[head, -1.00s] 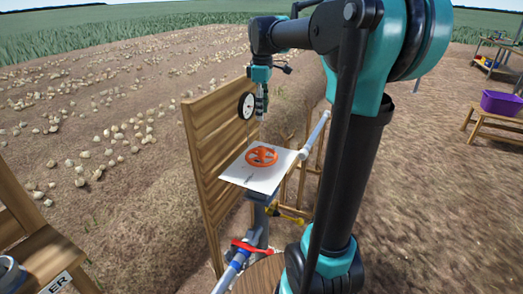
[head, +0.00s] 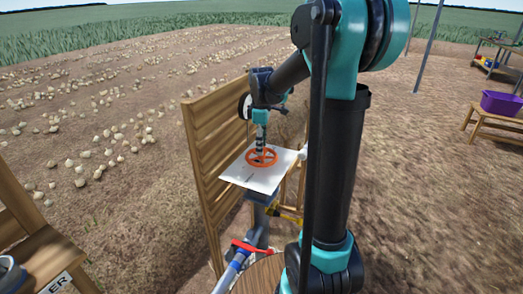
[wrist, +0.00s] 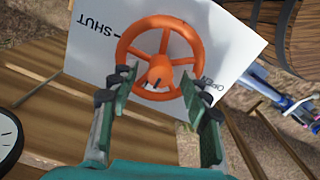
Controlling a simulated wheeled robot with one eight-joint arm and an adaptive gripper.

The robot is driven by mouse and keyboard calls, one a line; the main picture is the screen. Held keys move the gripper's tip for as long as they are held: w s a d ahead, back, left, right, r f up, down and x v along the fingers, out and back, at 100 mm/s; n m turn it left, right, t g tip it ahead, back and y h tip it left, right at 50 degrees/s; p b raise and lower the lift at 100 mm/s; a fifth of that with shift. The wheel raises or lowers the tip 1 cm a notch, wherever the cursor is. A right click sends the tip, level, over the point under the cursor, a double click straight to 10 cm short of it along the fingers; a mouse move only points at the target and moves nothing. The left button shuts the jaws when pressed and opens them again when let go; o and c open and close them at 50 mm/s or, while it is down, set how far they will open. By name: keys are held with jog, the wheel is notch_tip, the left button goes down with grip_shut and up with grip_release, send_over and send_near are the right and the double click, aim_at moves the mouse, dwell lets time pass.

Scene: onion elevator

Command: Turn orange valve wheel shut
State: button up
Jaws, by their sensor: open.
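The orange valve wheel (head: 261,158) lies flat above a white plate (head: 236,173) in the head view. In the wrist view the orange valve wheel (wrist: 160,57) shows its rim, spokes and hub. The white plate (wrist: 95,22) there reads "SHUT" at the left and "OPEN" at the lower right. My gripper (head: 261,155) points down at the wheel. In the wrist view my gripper (wrist: 160,85) is open, its fingers on either side of the wheel's near part. I cannot tell whether they touch the rim.
A slatted wooden board (head: 212,150) stands left of the plate. A round dial (wrist: 8,140) shows at the wrist view's left edge. A red-handled lever (head: 250,247) and blue pipe sit below.

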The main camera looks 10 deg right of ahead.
jog(key=shift+f, duration=1.2)
jog(key=shift+c, duration=0.4)
grip_shut()
